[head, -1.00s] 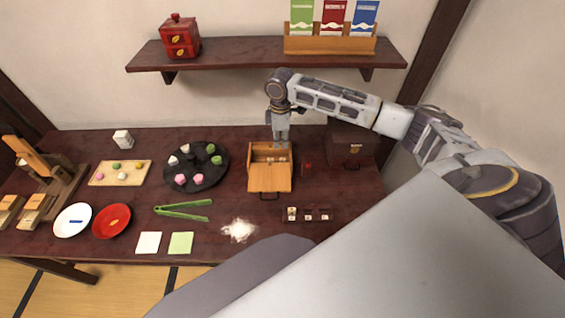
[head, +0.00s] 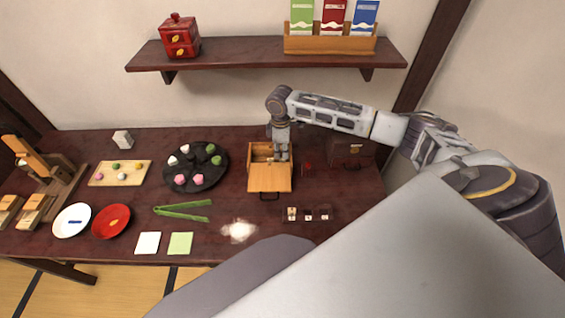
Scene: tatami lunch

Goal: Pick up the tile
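My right gripper (head: 281,157) points down into the back right part of an open wooden box (head: 270,179) on the dark table. Its fingers are small here, and I cannot tell whether they are open or shut, or whether they touch anything. The gripper hides part of the box's inside, and I cannot make out a tile there. Several small tile-like pieces stand in a dark holder in front of the box, the left one (head: 292,213) paler than the others. My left gripper is not in view.
A dark round tray (head: 195,184) of sweets lies left of the box. A dark chest (head: 347,149) and a small red item (head: 307,168) are to its right. Green tongs (head: 183,210) and white powder (head: 238,231) lie in front. A shelf (head: 220,55) runs above.

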